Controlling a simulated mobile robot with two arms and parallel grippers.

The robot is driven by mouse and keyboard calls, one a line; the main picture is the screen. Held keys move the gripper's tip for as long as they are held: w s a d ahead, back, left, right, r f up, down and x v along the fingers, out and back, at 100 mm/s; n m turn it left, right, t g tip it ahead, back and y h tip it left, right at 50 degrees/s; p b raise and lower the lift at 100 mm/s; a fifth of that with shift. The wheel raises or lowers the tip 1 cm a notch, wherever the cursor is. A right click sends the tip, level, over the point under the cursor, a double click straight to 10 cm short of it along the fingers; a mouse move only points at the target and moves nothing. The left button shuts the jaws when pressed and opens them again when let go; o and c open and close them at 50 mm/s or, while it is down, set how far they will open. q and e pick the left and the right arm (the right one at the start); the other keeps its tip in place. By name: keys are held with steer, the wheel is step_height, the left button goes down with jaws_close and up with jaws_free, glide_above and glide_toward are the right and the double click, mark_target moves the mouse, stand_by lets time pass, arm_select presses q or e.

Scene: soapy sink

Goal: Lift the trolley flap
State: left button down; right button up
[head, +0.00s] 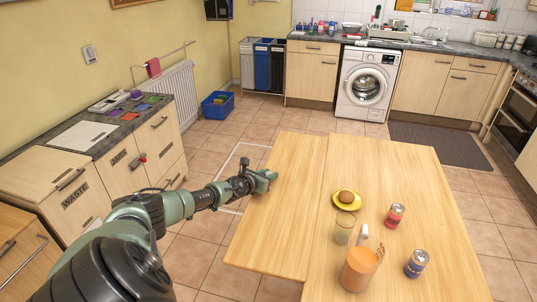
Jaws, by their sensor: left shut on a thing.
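The trolley flap (285,215) is the pale wooden leaf on the left side of the wooden trolley top (390,180). It looks roughly level with the top, with a thin seam between them. My left gripper (267,177) is at the flap's outer left edge, around the middle of its length, and is shut on that edge. The fingertips are small, and their exact hold under the flap is hidden. My right gripper is not in view.
On the trolley top stand an orange jug (360,268), a glass (343,230), a yellow plate (346,204) with a brown item, a red can (394,215) and a blue can (416,263). A low cabinet (125,165) stands left; tiled floor lies between.

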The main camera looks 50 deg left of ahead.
arm_select(q)
steer(key=shift+w+a+r, duration=0.1)
steer(key=shift+a+r, duration=0.05)
steer(key=shift+r, duration=0.15)
steer(key=c, duration=1.3)
jaws_free()
steer(key=shift+o, duration=0.6)
steer(key=shift+f, duration=0.1)
steer(key=shift+s+d, duration=0.2)
steer(key=shift+s, duration=0.15)
steer(key=p+v, duration=0.2)
steer(key=v, duration=0.4)
steer(key=shift+s+p, duration=0.15)
steer(key=shift+p, duration=0.15)
steer(key=shift+s+d+r, duration=0.15)
steer(key=shift+s+r, duration=0.15)
steer(key=shift+s, duration=0.05)
